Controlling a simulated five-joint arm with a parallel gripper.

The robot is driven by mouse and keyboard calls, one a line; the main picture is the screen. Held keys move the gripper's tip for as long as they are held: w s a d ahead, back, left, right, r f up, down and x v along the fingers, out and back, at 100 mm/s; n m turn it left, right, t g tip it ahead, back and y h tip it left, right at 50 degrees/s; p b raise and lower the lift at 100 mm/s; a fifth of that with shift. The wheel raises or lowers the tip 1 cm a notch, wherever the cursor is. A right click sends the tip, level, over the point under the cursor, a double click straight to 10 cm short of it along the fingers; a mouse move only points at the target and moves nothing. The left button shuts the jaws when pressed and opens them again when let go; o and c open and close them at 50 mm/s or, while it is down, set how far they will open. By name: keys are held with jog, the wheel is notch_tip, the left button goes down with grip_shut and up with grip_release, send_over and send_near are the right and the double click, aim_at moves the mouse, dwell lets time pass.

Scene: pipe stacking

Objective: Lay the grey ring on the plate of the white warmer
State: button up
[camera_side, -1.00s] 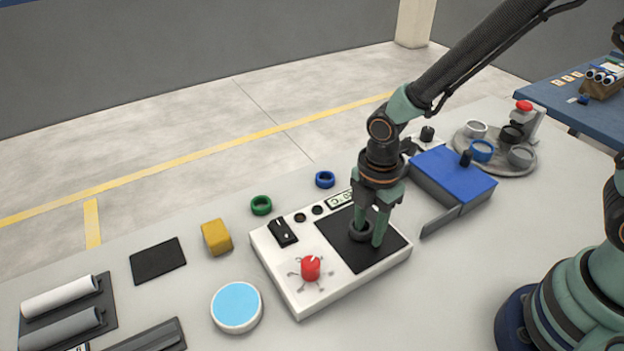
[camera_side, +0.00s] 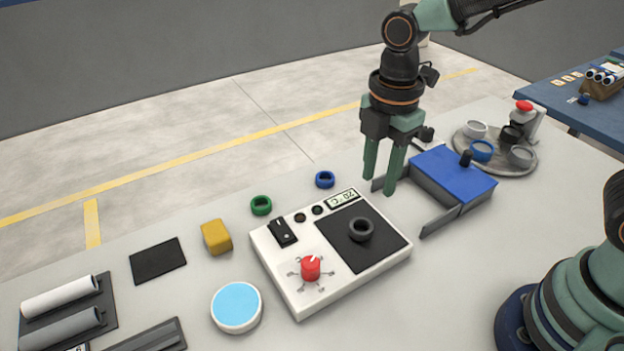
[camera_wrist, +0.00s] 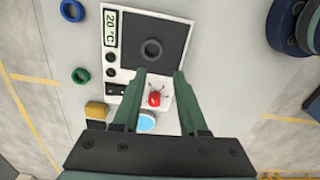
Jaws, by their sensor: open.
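The grey ring (camera_side: 361,229) lies flat on the black plate (camera_side: 382,254) of the white warmer (camera_side: 287,272). The wrist view also shows the ring (camera_wrist: 152,49), near the middle of the plate (camera_wrist: 133,26). My gripper (camera_side: 379,186) is open and empty, raised above the table behind the warmer and clear of the ring. In the wrist view its two fingers (camera_wrist: 160,76) stand apart. The warmer has a red knob (camera_side: 311,267), a black switch (camera_side: 283,232) and a small display reading 20 °C.
Green (camera_side: 261,205) and blue (camera_side: 325,179) rings lie behind the warmer. A yellow block (camera_side: 216,237) and a blue-topped round pad (camera_side: 237,306) are to its left. A blue-lidded box (camera_side: 455,172) with open flaps and a round tray (camera_side: 494,158) with rings stand at right.

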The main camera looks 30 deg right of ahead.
jog(key=s+d+r+m+t, duration=0.1)
jog(key=d+r+m, duration=0.3)
jog(key=m, duration=0.5)
jog(key=s+d+r+m+t, duration=0.1)
jog(key=d+r+m+t, duration=0.3)
jog(key=d+m, duration=0.5)
jog(key=shift+s+d+m, duration=0.3)
jog(key=shift+s+m, duration=0.1)
jog(key=shift+m, duration=0.1)
jog(key=shift+r, duration=0.1)
